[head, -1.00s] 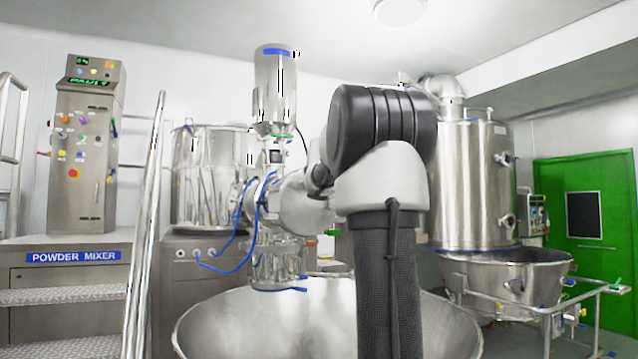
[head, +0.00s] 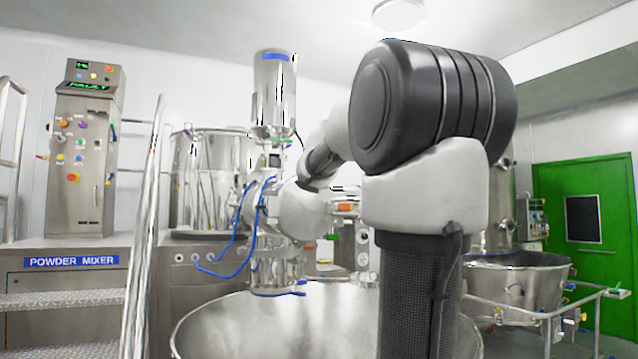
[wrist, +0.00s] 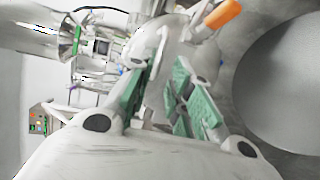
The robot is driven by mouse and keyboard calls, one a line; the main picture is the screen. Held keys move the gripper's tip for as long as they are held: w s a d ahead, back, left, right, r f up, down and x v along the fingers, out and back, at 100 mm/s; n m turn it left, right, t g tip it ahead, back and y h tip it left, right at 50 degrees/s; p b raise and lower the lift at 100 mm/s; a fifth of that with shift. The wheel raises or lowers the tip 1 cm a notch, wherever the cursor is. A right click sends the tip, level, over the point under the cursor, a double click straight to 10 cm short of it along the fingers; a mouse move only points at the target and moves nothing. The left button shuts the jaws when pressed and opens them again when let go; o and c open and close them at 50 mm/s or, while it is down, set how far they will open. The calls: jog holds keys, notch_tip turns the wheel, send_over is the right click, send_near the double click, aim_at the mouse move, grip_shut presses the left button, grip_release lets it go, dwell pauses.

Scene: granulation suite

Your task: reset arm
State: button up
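My gripper (wrist: 163,75) shows in the wrist view with its two green-padded fingers apart. I see nothing held between them. Behind the fingers is pale, rounded machinery. My arm fills the middle right of the head view, raised and bent. I cannot make out the gripper in the head view.
A large steel bowl (head: 215,325) lies low in front. The powder mixer's control panel (head: 85,150) stands left, beside steps and a rail (head: 145,230). A second steel vessel (head: 530,280), partly behind my arm, and a green door (head: 610,240) are at right.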

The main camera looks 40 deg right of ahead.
jog(key=shift+s+a+r, duration=0.1)
jog(key=shift+s+a, duration=0.3)
jog(key=shift+s, duration=0.1)
jog(key=s+a+f+m+g+y, duration=0.1)
jog(key=s+f+m+g+y, duration=0.15)
jog(key=s+f+m, duration=0.6)
jog(key=s+a+f+m+g+y, duration=0.15)
jog(key=s+f+g, duration=0.25)
jog(key=f, duration=0.9)
jog(key=s+a+f+g+y, duration=0.1)
jog(key=s+a+f+y, duration=0.1)
jog(key=s+a+f, duration=0.5)
jog(key=s+a+f+m+g+y, duration=0.1)
jog(key=s+a+f+y, duration=0.2)
jog(key=a, duration=1)
jog(key=s+f, duration=0.3)
jog(key=f, duration=0.2)
jog(key=shift+s+a+f+m+y, duration=0.15)
jog(key=shift+s+f+m+y, duration=0.15)
jog(key=shift+s, duration=0.05)
